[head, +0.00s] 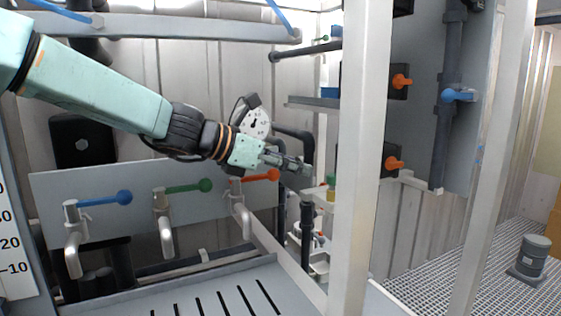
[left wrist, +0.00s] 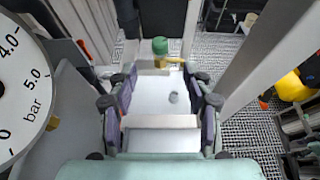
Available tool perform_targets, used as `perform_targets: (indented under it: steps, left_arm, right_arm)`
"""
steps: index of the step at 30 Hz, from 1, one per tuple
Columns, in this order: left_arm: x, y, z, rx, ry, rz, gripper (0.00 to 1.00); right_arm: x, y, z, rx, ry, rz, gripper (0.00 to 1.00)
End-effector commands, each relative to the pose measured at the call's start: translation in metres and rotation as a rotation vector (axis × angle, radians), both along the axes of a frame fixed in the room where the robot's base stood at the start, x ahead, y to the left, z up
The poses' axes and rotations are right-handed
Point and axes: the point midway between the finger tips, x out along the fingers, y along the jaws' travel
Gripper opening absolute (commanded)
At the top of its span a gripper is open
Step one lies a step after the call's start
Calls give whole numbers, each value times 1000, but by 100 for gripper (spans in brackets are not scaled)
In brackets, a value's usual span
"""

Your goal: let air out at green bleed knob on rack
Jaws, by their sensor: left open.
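The green bleed knob (head: 331,180) shows as a small green cap just left of the white upright post in the head view. In the left wrist view the green knob (left wrist: 160,46) sits ahead of the fingers, with a yellow part beside it. My left gripper (head: 303,166) is near the knob, to its left in the head view. In the left wrist view my left gripper (left wrist: 160,78) has its fingers apart, with nothing between them touching either finger. The knob is beyond the fingertips. My right gripper is not in view.
A round gauge (head: 256,123) stands close behind my left wrist. Taps with blue (head: 124,197), green (head: 205,185) and orange (head: 273,175) handles line the panel below my arm. The white post (head: 360,160) stands just right of the gripper. A grey canister (head: 533,256) is on the grating.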

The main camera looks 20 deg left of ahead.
Motion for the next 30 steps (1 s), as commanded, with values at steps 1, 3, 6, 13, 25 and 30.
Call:
perform_targets:
  steps: [1, 3, 6, 13, 25, 30]
  left_arm:
    - [-4, 3, 2, -3, 0, 0, 50]
    - [-8, 6, 4, -1, 0, 0, 50]
    - [-13, 10, 7, -1, -1, 0, 50]
    - [-18, 13, 9, 0, 0, 1, 50]
    - [-17, 11, 4, 15, 7, -2, 50]
    - [-13, 6, 0, 73, 8, -10, 50]
  right_arm:
    - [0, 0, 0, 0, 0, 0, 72]
    - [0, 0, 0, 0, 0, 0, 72]
    - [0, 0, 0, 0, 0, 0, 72]
    - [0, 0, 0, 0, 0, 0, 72]
    - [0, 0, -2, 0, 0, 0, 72]
    - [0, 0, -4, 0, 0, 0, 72]
